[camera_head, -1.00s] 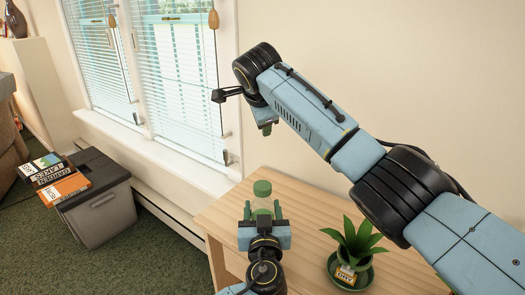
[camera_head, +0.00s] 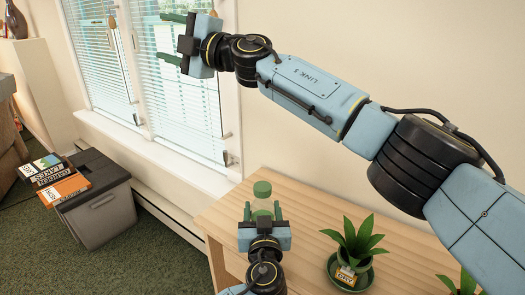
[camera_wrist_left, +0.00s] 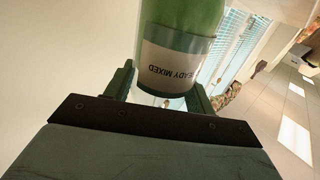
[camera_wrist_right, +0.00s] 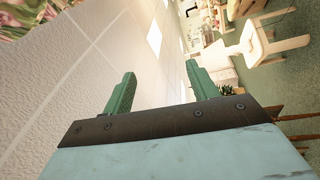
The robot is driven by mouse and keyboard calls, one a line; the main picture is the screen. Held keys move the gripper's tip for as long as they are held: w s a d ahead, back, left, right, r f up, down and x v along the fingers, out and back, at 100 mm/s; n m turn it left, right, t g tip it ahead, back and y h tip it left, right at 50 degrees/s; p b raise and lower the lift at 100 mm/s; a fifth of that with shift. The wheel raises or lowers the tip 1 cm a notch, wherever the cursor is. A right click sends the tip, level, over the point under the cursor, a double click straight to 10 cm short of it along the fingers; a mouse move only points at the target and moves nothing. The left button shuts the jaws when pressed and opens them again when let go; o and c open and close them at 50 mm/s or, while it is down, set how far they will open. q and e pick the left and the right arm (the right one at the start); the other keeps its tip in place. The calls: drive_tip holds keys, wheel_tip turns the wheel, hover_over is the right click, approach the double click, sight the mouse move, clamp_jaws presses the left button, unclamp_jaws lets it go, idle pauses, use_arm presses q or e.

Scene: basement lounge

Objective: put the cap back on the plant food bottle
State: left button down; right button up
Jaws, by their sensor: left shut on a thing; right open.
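My left gripper (camera_head: 262,213) is shut on the bottle's body from the near side. My right gripper (camera_head: 169,38) is open and empty, high before the window. Its fingers (camera_wrist_right: 158,85) are apart with nothing between them.
The wooden table (camera_head: 315,210) is bare behind the bottle. A potted plant (camera_head: 353,240) stands to the right, and another plant's leaves (camera_head: 462,284) show at the lower right edge. A grey bin (camera_head: 100,210) with books (camera_head: 60,188) on it stands left. Window blinds (camera_head: 190,100) are behind.

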drive_tip(key=s+a+f+n+g+h, duration=0.1)
drive_tip(key=s+f+n+g+h, duration=0.2)
drive_tip(key=s+f+n+g, duration=0.45)
drive_tip(key=n+g+h, duration=0.2)
drive_tip(key=n+h, duration=1.3)
hover_over(263, 186)
drive_tip(key=shift+t, duration=0.25)
wheel_tip(263, 186, down, 14)
drive_tip(key=shift+f, duration=4.05)
drive_tip(key=c, duration=1.1)
